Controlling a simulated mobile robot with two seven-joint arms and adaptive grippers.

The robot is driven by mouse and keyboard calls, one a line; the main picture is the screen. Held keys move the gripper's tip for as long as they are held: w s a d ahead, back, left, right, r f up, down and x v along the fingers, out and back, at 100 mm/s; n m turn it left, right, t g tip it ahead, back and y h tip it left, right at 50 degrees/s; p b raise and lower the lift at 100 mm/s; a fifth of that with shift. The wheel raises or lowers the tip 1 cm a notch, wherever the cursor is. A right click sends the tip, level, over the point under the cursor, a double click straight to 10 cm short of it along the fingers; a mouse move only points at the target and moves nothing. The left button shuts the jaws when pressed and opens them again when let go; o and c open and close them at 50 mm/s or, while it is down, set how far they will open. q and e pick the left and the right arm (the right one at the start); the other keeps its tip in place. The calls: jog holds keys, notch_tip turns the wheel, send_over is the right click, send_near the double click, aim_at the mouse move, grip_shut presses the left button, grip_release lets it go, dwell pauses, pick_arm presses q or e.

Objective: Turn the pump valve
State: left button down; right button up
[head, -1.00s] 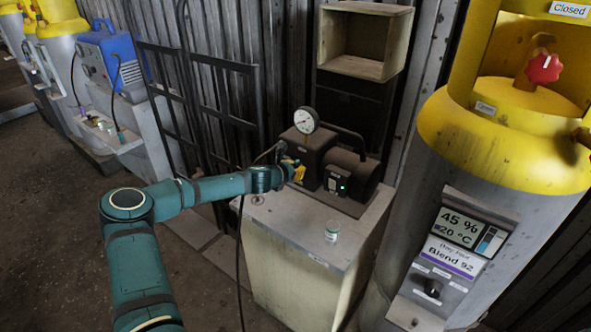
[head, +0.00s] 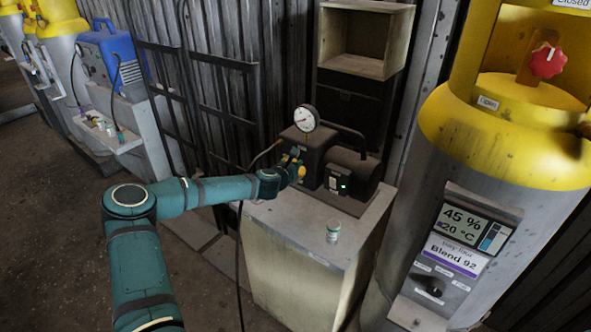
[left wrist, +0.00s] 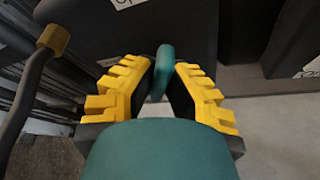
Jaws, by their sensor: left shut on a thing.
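The pump (head: 352,165) is a dark machine on a pale cabinet, with a round white gauge (head: 306,118) on top and a small green light on its front. My left gripper (head: 293,167) is at the left front of the pump. In the left wrist view, its yellow-toothed fingers (left wrist: 162,82) are shut on a teal valve handle (left wrist: 162,66), a slim upright piece against the dark pump body. My right gripper is not in view.
A small jar (head: 333,231) stands on the cabinet top (head: 290,222) in front of the pump. A hose with a brass end (left wrist: 52,40) runs beside the gripper. A large yellow-topped cylinder (head: 500,150) stands at the right. An open wooden box (head: 362,64) is above the pump.

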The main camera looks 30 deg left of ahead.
pick_arm(q)
jog(key=m+t+y, duration=0.1)
jog(key=m+y, duration=0.1)
jog(key=m, duration=0.2)
jog(key=shift+m, duration=0.4)
jog(key=m+t+y, duration=0.1)
jog(key=m, duration=0.1)
jog(key=m+t, duration=0.1)
jog(key=m, duration=0.2)
jog(key=shift+y, duration=0.4)
jog(key=shift+t, duration=0.3)
jog(key=c, duration=1)
grip_release()
jog(key=v, duration=1.2)
